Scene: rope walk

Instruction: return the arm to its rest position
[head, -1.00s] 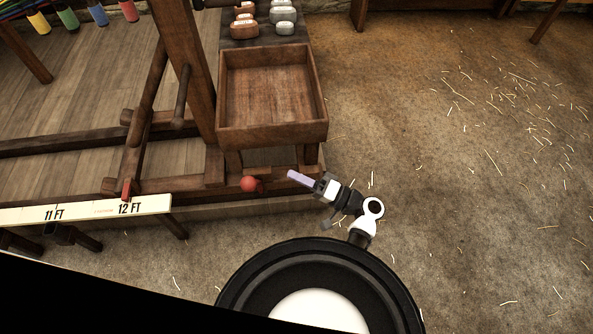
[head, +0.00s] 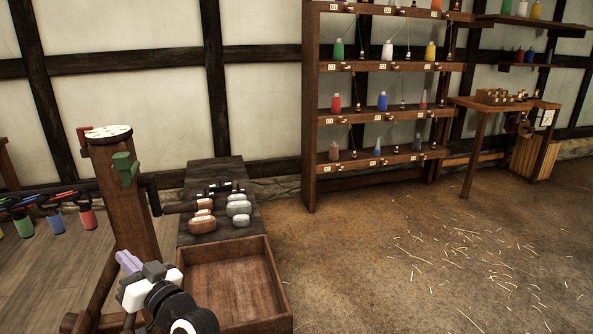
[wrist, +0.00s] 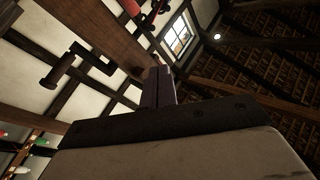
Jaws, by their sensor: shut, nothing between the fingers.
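My gripper (head: 129,262) is at the lower left of the head view, pointing up and to the left, in front of the wooden post and beside the open wooden tray. Its pale purple fingers are together with nothing between them. In the wrist view the closed fingers (wrist: 160,86) point up toward the roof beams and wall. My arm is folded close to the bottom edge of the head view, and its lower part is out of the frame.
The wooden tray (head: 283,303) is empty. Behind it several weights (head: 238,208) sit on a dark bench. A post (head: 130,205) with a round dial stands close to my gripper. A shelf rack (head: 310,110) with bottles stands at the back. The straw-strewn floor (head: 430,260) at right is clear.

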